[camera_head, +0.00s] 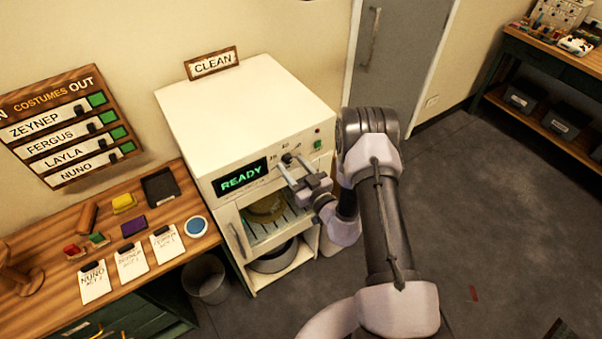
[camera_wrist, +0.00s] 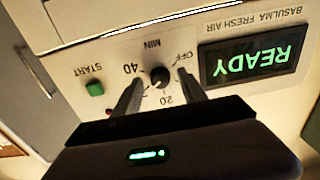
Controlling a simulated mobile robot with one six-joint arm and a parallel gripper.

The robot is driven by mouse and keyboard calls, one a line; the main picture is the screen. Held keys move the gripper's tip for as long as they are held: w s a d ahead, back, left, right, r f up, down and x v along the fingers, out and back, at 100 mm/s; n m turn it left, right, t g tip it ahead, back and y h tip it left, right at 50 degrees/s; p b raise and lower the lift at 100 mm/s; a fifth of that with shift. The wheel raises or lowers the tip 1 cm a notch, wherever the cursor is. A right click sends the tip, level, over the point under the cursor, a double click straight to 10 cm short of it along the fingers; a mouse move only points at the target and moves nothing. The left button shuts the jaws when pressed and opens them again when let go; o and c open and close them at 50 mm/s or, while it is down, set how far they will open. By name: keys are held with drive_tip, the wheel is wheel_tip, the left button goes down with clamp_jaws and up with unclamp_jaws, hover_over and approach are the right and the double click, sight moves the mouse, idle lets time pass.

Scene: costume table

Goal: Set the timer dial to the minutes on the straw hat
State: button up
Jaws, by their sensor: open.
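The timer dial (camera_wrist: 159,77) is a small black knob on the white cabinet's front panel, with the marks OFF, 20, 40 and MIN around it. It also shows small in the head view (camera_head: 287,157). The wrist view is upside down, and I cannot tell surely which mark the dial points to. My gripper (camera_wrist: 158,84) is open, its two grey fingers on either side of the dial; I cannot tell if they touch it. In the head view my gripper (camera_head: 292,168) reaches the panel.
The green READY display (camera_head: 241,177) and a green START button (camera_wrist: 95,88) flank the dial. A wooden table (camera_head: 52,238) with cards and small items stands left. A bin (camera_head: 206,280) is on the floor.

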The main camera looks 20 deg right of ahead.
drive_tip(key=b+v, duration=0.1)
drive_tip(key=v, duration=1.6)
drive_tip(key=shift+b, duration=0.3)
drive_tip(key=shift+w+a+r, duration=0.1)
drive_tip(key=shift+r, duration=0.05)
